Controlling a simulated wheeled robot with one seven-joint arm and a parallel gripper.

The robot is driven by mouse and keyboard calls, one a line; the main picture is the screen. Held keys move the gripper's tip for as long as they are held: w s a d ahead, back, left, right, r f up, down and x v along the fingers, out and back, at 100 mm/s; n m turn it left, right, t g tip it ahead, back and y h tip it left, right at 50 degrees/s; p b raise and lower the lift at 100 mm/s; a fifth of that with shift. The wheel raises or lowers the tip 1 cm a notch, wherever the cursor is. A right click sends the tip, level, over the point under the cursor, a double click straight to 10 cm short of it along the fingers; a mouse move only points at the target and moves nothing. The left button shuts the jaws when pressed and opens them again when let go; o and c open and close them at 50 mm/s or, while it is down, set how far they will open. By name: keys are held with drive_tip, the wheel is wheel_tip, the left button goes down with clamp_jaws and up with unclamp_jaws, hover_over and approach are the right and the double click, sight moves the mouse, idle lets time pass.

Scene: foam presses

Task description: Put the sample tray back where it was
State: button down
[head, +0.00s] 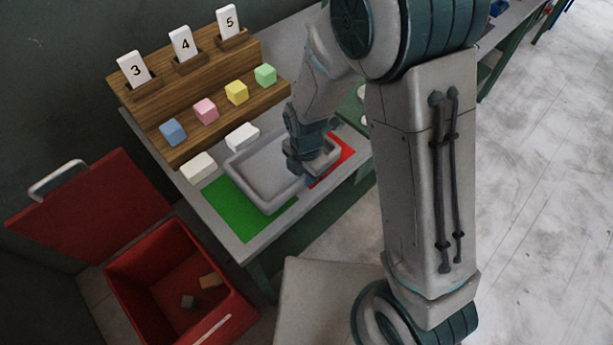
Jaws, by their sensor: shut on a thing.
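The sample tray (262,172) is a pale grey, shallow, rounded tray with nothing visible inside the part I see. It spans from the green patch (233,213) toward the red patch (334,166) on the table, covering part of the green. My gripper (302,174) is shut on the tray at its right part. The fingertips are small and partly hidden by the gripper body. The tray looks about level. I cannot tell whether it touches the table or hangs slightly above it.
Behind the tray stands a wooden stepped rack (190,95) with cards 3, 4 and 5 and several coloured cubes. White blocks (198,167) (242,137) lie in front of it. An open red bin (180,285) with small blocks stands at lower left, beside the table edge.

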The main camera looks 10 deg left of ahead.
wheel_tip(320, 180, down, 2)
drive_tip(key=shift+f, duration=0.1)
drive_tip(key=shift+f, duration=0.45)
drive_tip(key=c, duration=1.4)
unclamp_jaws()
drive_tip(key=shift+r, duration=0.15)
